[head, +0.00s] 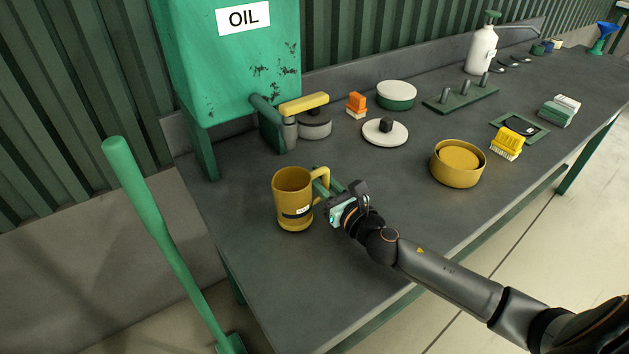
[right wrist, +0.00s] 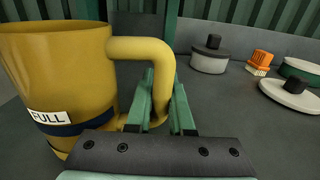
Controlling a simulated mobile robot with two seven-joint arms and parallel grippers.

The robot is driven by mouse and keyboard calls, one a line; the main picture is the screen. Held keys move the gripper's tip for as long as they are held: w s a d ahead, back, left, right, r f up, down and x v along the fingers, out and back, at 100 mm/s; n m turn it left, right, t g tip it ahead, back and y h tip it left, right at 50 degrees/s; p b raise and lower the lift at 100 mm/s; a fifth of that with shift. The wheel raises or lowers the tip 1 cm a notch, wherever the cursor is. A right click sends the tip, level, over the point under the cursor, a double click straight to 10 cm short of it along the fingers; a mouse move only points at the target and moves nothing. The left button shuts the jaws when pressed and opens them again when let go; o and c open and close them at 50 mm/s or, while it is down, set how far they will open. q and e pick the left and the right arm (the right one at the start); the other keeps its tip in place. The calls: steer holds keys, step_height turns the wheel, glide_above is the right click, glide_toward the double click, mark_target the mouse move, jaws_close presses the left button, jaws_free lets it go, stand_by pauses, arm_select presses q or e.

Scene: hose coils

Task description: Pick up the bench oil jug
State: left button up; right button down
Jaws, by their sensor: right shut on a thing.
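The bench oil jug (head: 291,202) is a mustard-yellow mug-shaped vessel with a handle on its right side and a white label. It stands upright on the near left part of the bench in the head view. In the right wrist view the jug (right wrist: 62,75) fills the left side, and its label reads "FULL". My right gripper (head: 322,184) is at the handle, its green fingers shut on the handle's lower upright part. The fingers also show in the right wrist view (right wrist: 160,100). I cannot tell whether the jug is lifted. My left gripper is not in view.
The grey bench (head: 370,230) is clear in front of the jug. A green oil tank (head: 215,80) with a yellow-handled tap (head: 303,104) stands behind. A yellow round container (head: 457,165), a white lid (head: 384,134) and a yellow brush (head: 507,143) lie to the right.

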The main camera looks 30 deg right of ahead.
step_height(320, 180, up, 3)
steer(key=shift+r+p, duration=0.1)
steer(key=shift+p, duration=0.65)
steer(key=s, duration=0.5)
steer(key=s+d+b, duration=0.1)
steer(key=s, duration=0.4)
steer(key=s+d+b, duration=0.1)
steer(key=s, duration=0.4)
steer(key=shift+s+f, duration=0.25)
steer(key=shift+f, duration=0.1)
steer(key=shift+s+d+b, duration=0.15)
steer(key=shift+s+b, duration=0.3)
steer(key=shift+s, duration=0.3)
steer(key=shift+s+r, duration=0.15)
steer(key=shift+s, duration=0.3)
